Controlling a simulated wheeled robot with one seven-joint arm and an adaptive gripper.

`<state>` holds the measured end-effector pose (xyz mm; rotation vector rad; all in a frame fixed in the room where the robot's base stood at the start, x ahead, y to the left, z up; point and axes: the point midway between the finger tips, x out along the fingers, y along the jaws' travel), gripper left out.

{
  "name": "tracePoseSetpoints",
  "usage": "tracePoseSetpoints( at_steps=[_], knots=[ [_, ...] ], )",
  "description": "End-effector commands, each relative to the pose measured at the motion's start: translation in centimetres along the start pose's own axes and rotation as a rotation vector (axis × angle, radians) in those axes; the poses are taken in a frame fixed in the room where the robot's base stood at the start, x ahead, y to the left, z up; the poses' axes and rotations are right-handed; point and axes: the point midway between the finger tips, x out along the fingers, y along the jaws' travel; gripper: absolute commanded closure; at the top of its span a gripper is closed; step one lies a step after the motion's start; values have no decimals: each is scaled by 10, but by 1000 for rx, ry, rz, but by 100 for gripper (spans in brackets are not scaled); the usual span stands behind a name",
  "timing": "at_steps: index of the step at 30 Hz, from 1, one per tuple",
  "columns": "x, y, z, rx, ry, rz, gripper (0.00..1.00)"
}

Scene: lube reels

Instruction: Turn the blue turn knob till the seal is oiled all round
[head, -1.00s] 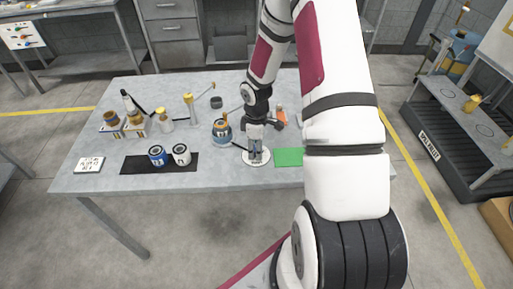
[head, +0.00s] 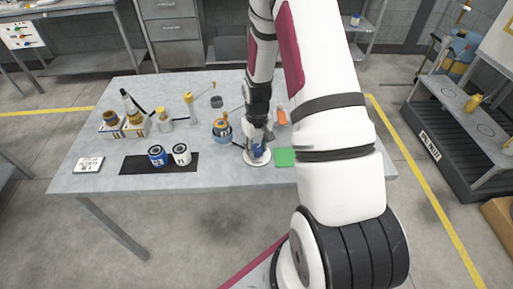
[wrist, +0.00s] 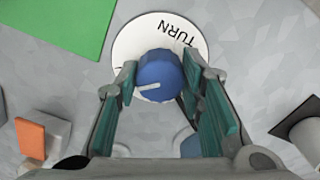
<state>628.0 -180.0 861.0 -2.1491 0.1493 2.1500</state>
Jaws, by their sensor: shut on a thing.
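The blue turn knob (wrist: 158,75) stands on a round white plate marked TURN (wrist: 190,38). Its top has a white pointer line, which points left in the wrist view. My gripper (wrist: 160,78) has its green-padded fingers on both sides of the knob and is shut on it. In the head view my gripper (head: 257,143) is low over the white plate (head: 257,160), and a little of the blue knob shows there. I cannot make out the seal or any oil on it.
A blue pot with an orange top (head: 222,130) stands just left of the knob. A green sheet (head: 285,157) lies to its right. Two filter cans, blue (head: 157,156) and white (head: 181,154), stand on a black mat (head: 130,165). Bottles stand at the back left.

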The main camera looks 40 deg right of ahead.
Motion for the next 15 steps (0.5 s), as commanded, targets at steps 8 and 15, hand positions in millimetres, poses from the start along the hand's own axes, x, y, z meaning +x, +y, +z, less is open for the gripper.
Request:
tracePoseSetpoints(
  at_steps=[8, 15],
  knots=[
    [0, 0, -1, 145, 2, 0, 93],
    [0, 0, -1, 200, 2, 0, 93]
  ],
)
